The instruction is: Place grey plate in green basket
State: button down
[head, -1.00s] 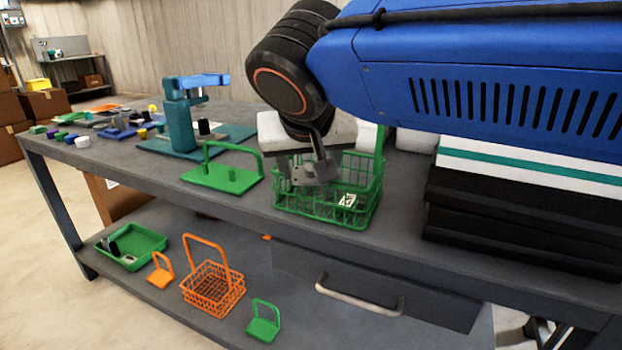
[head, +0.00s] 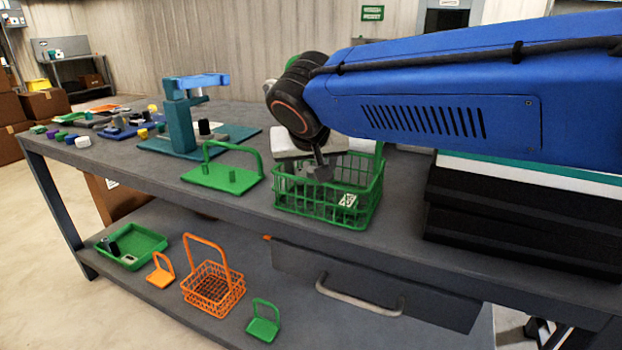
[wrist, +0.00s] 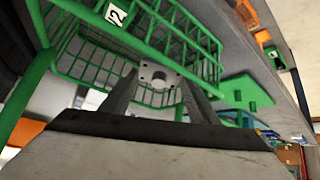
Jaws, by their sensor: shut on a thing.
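The green basket (head: 283,210) is a wire basket with a tall handle and a white tag, standing on the grey bench in the head view. It also fills the upper part of the wrist view (wrist: 160,48). My gripper (head: 323,172) points down at the basket's opening, near its back left side. In the wrist view, my gripper (wrist: 158,84) is shut on the grey plate (wrist: 160,73), a small metal piece with holes. The plate is seen against the basket's mesh. In the head view it is mostly hidden behind the basket's wires; whether it touches the bottom is unclear.
A green stand with a loop handle (head: 222,178) is just left of the basket. A teal fixture (head: 182,118) stands behind it. Black boxes (head: 520,225) are to the right. An orange basket (head: 212,290) and a green tray (head: 135,243) are on the lower shelf.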

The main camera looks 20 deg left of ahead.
aim_at(311, 172)
jog(key=shift+w+f, duration=0.15)
jog(key=shift+f, duration=0.15)
jog(key=shift+w+a+r+g+h, duration=0.15)
jog(key=shift+w+g+h, duration=0.15)
jog(key=shift+g, duration=0.5)
jog(key=shift+w+a+f+g+h, duration=0.1)
jog(key=shift+w+g+h, duration=0.15)
jog(key=shift+g, duration=0.55)
jog(key=shift+f, duration=1.35)
jog(key=c, duration=0.9)
grip_release()
jog(key=shift+f, duration=0.1)
jog(key=shift+c, duration=0.2)
jog(key=v, duration=1.2)
jog(key=shift+s+d, duration=0.1)
